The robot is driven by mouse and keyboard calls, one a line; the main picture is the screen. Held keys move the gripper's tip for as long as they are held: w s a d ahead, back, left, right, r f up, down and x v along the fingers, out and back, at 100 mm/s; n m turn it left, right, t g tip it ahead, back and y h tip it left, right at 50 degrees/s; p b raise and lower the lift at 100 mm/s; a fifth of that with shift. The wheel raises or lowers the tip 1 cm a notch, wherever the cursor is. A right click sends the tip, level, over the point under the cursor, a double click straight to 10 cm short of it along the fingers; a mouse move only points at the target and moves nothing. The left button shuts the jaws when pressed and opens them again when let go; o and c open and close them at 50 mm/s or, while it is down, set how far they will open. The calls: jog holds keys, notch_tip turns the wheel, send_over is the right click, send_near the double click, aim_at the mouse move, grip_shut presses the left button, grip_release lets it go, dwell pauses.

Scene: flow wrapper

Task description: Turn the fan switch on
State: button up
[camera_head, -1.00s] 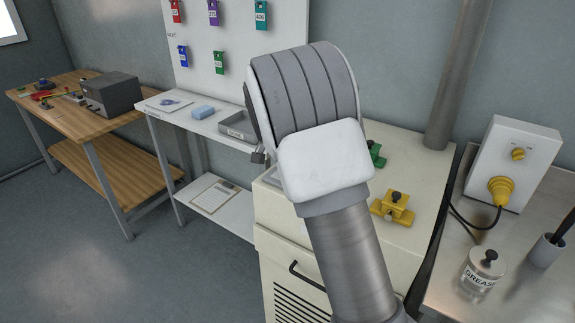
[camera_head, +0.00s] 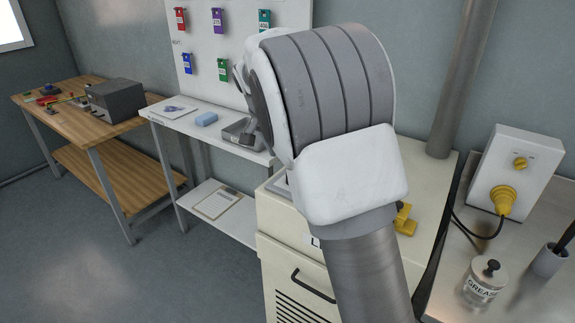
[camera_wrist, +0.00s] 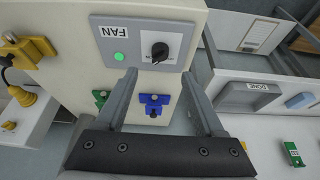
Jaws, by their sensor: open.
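The fan panel (camera_wrist: 135,45) is a grey plate marked FAN on a cream cabinet face in the wrist view. It carries a black rotary fan switch (camera_wrist: 159,51) on the right and a bright green round light or button (camera_wrist: 120,57) on the left. The markings around the switch are too small or hidden to read. My gripper (camera_wrist: 160,73) is open and empty, its two grey fingers pointing at the panel. The switch lies between the fingertips in the picture; I cannot tell whether they touch anything. My arm hides the panel in the head view.
A blue clamp-like piece (camera_wrist: 154,101) shows between my fingers, with a green one (camera_wrist: 101,97) beside it. A yellow one (camera_head: 404,220) sits on the cabinet top (camera_head: 432,180). The grey tray (camera_head: 238,133) and white bench (camera_head: 180,117) stand left of the cabinet.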

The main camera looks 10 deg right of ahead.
jog(key=v, duration=0.8)
jog(key=shift+p, duration=0.35)
jog(key=shift+s, duration=0.1)
jog(key=s+d+r+n+t+y+p, duration=0.1)
jog(key=s+d+r+n, duration=0.1)
jog(key=s, duration=0.6)
jog(key=s+d+r+n+y, duration=0.2)
jog(key=s+d, duration=0.1)
jog(key=s, duration=0.4)
jog(key=s+f+n, duration=0.2)
jog(key=s, duration=0.6)
jog(key=s+f+n+t+p, duration=0.1)
jog(key=s+f+n, duration=0.1)
jog(key=s, duration=0.7)
jog(key=shift+a+n+t, duration=0.15)
jog(key=shift+n+t, duration=0.15)
jog(key=shift+n, duration=0.3)
